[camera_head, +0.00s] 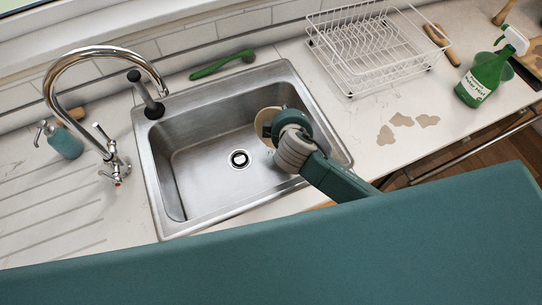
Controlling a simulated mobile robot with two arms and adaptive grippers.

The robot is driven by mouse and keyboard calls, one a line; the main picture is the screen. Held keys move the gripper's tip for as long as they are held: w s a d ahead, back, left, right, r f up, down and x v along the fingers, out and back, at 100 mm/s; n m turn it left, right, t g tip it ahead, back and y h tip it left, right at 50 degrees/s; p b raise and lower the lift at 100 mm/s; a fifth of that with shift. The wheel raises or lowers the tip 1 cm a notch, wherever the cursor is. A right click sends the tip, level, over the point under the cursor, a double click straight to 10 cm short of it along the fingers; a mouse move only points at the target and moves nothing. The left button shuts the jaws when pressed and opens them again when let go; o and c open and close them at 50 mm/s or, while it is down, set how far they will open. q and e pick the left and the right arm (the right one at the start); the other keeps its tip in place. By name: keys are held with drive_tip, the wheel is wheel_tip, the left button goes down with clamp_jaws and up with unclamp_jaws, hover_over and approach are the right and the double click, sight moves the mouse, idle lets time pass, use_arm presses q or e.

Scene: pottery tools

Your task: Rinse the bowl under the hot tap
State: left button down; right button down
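A cream bowl (262,122) is at the right part of the steel sink (205,165), tilted and partly hidden behind my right gripper. My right gripper (268,130) reaches in from the lower right and appears shut on the bowl's rim; its fingertips are hard to make out. The chrome tap (90,52) arches up at the left of the sink, with its spout end near the sink's back left corner. Its lever handles (103,132) stand at the base, where a small red mark shows. No water stream is visible. My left gripper is not in view.
A green brush (222,64) lies behind the sink, and a soap dispenser (65,142) stands left. A white dish rack (370,45) and a green spray bottle (488,75) are at right.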

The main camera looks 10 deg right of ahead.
drive_tip(key=s+a+r+n+t+h+b, duration=0.3)
drive_tip(key=s+a+r+n+t+b, duration=0.3)
drive_tip(key=b, duration=1.8)
drive_tip(key=s+a+r+t, duration=0.5)
drive_tip(key=s+r+t, duration=0.2)
drive_tip(key=s, duration=0.1)
drive_tip(key=shift+s+a+r+t, duration=0.25)
drive_tip(key=shift+a+r+t, duration=0.05)
drive_tip(key=shift+a+r, duration=0.1)
drive_tip(key=shift+a, duration=0.1)
idle(0.4)
